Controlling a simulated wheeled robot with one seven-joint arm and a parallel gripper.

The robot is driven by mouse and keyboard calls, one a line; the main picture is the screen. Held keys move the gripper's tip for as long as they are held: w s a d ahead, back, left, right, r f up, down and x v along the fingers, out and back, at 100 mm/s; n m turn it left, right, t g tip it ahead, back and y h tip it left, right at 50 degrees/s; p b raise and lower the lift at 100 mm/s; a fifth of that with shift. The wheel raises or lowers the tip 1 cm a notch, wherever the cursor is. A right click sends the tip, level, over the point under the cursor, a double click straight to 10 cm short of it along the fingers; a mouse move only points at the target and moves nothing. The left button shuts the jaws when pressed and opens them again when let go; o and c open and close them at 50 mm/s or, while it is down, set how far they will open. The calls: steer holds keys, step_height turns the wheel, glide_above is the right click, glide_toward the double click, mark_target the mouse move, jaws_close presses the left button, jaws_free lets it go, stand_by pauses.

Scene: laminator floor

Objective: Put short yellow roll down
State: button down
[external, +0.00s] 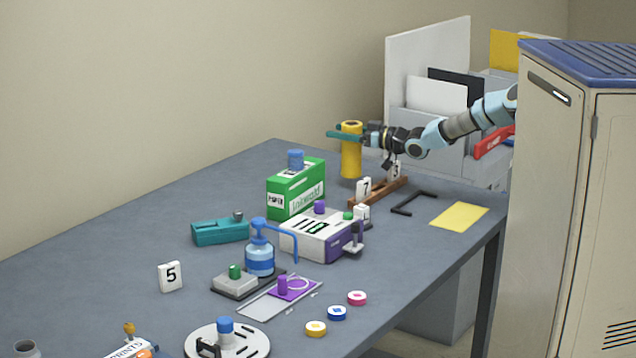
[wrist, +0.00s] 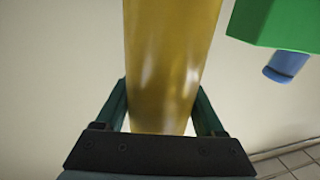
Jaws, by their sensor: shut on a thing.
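A short yellow roll (external: 351,158) is upright at the far end of the table, behind the green box. My gripper (external: 348,134) reaches in from the right and is shut around the upper part of the roll. In the wrist view the yellow roll (wrist: 165,70) fills the space between my two teal fingers (wrist: 165,115). The roll's lower end is near the tabletop in the external view; I cannot tell whether it touches.
A green box (external: 285,200) with a blue cap (external: 296,160) stands just left of the roll. A wooden rack (external: 378,192) with number tags is close on the right. Grey bins (external: 430,140) stand behind. Bare tabletop (external: 210,195) lies further left.

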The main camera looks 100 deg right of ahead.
steer(key=shift+f+p, duration=0.4)
steer(key=shift+f, duration=1.35)
steer(key=shift+f, duration=0.2)
jaws_free()
steer(key=b+v, duration=0.3)
steer(key=v, duration=0.9)
steer(key=shift+r, duration=0.15)
